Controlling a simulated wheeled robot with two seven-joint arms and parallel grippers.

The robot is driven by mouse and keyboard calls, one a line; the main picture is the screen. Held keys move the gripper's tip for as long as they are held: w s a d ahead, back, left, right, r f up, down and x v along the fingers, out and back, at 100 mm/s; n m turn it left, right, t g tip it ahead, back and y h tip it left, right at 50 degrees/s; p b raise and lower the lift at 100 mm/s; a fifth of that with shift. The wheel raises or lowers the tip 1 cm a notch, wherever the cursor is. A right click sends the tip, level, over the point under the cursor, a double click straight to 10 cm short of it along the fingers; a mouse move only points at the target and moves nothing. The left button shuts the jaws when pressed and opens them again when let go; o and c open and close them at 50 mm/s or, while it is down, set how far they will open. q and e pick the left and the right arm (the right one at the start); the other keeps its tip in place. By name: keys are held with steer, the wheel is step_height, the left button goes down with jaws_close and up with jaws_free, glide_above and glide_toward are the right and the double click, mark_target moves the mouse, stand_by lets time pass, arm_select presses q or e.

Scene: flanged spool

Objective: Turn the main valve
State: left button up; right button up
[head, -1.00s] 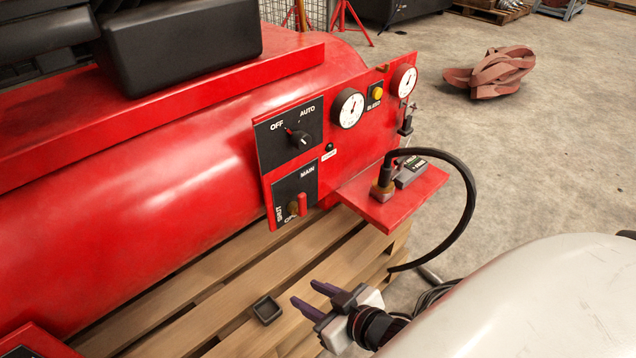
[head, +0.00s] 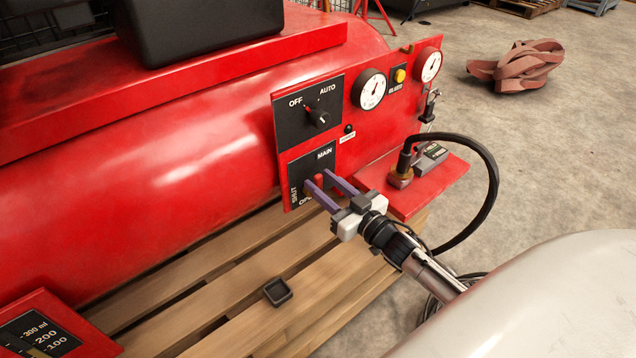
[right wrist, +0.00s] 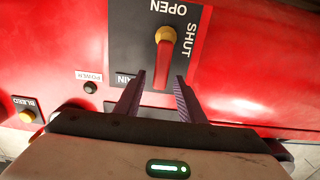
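The main valve is a red lever (right wrist: 163,62) on a brass hub (right wrist: 166,35), on a black plate (right wrist: 130,45) marked MAIN, OPEN and SHUT. In the right wrist view, which is upside down, the lever points from the hub toward MAIN. In the head view the lever (head: 318,182) is partly hidden by my right gripper (head: 317,179). That gripper is open, its two purple fingers reaching to the plate. In the wrist view the fingertips (right wrist: 160,76) lie either side of the lever's free end, with gaps showing. My left gripper is out of view.
Above the valve is an OFF/AUTO knob (head: 318,117), with gauges (head: 369,89) and a yellow bleed button (head: 399,75) to the right. A red shelf (head: 440,187) with a cabled plug (head: 402,170) juts out beside my right arm. A small black tray (head: 277,292) sits on the pallet (head: 235,325).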

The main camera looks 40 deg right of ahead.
steer(key=shift+w+a, duration=0.1)
steer(key=shift+w, duration=1)
jaws_close()
